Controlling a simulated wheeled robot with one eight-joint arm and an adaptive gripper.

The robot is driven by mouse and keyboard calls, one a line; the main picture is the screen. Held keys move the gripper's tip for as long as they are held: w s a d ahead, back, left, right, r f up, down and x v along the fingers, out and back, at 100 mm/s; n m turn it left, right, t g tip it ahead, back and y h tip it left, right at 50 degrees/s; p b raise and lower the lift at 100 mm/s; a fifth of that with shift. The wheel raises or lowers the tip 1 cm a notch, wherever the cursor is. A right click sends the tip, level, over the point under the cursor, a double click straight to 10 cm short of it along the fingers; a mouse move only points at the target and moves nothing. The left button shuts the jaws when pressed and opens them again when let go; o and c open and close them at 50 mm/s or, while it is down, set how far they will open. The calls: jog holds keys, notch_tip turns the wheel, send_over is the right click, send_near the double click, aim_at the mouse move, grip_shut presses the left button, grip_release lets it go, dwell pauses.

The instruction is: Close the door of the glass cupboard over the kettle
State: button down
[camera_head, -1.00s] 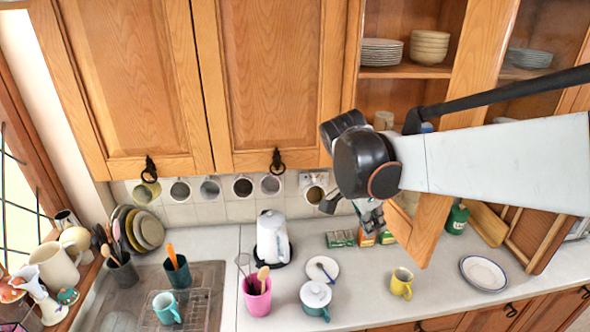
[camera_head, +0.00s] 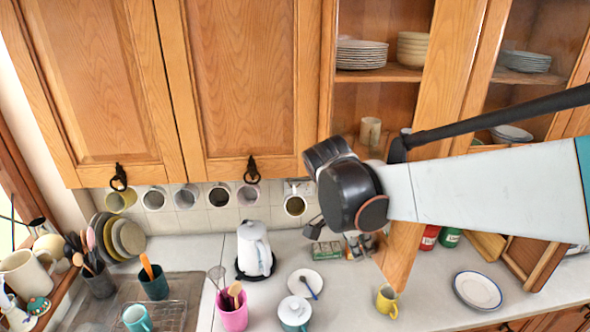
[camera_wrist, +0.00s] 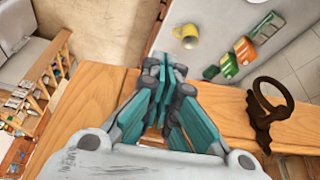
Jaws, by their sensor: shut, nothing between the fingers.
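The glass cupboard (camera_head: 375,76) stands open at the upper right of the head view, with dishes on its shelves. Its wood-framed door (camera_head: 452,70) is swung outward, and its lower end hangs over the worktop behind my arm. In the wrist view the door's wooden rail (camera_wrist: 215,118) crosses below the middle, with a dark ring handle (camera_wrist: 268,108) on it. My gripper (camera_wrist: 166,66) is shut and empty, over the rail and left of the handle. I cannot tell whether it touches the door. The white kettle (camera_head: 253,250) stands on the worktop, left of my arm.
Two closed wooden doors (camera_head: 235,80) are at the left, with mugs hanging below. On the worktop (camera_head: 420,305) are a yellow mug (camera_head: 387,301), a pink utensil pot (camera_head: 232,310), a lidded pot (camera_head: 295,312) and a plate (camera_head: 478,290). Jars (camera_head: 440,237) stand behind the door.

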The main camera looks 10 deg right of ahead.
jog(key=shift+s+a, duration=0.2)
jog(key=shift+s, duration=0.35)
jog(key=shift+s+a, duration=0.15)
jog(key=shift+s, duration=0.4)
jog(key=w+d+n+t+y+b, duration=0.15)
jog(key=w+d+n, duration=0.35)
jog(key=d, duration=0.8)
jog(key=w+d+n+t+b, duration=0.1)
jog(key=w+d+n+b, duration=0.2)
jog(key=w+d, duration=0.7)
jog(key=w+d+n+y, duration=0.1)
jog(key=w+d+n, duration=0.3)
jog(key=w+d, duration=0.3)
jog(key=w+d+n+t+y, duration=0.1)
jog(key=w+d+n, duration=0.3)
jog(key=w, duration=1)
jog(key=d+y, duration=0.1)
jog(key=d, duration=0.2)
jog(key=shift+w+r+n, duration=0.15)
jog(key=shift+w+n, duration=0.05)
jog(key=shift+n, duration=0.1)
jog(key=shift+a+r, duration=0.1)
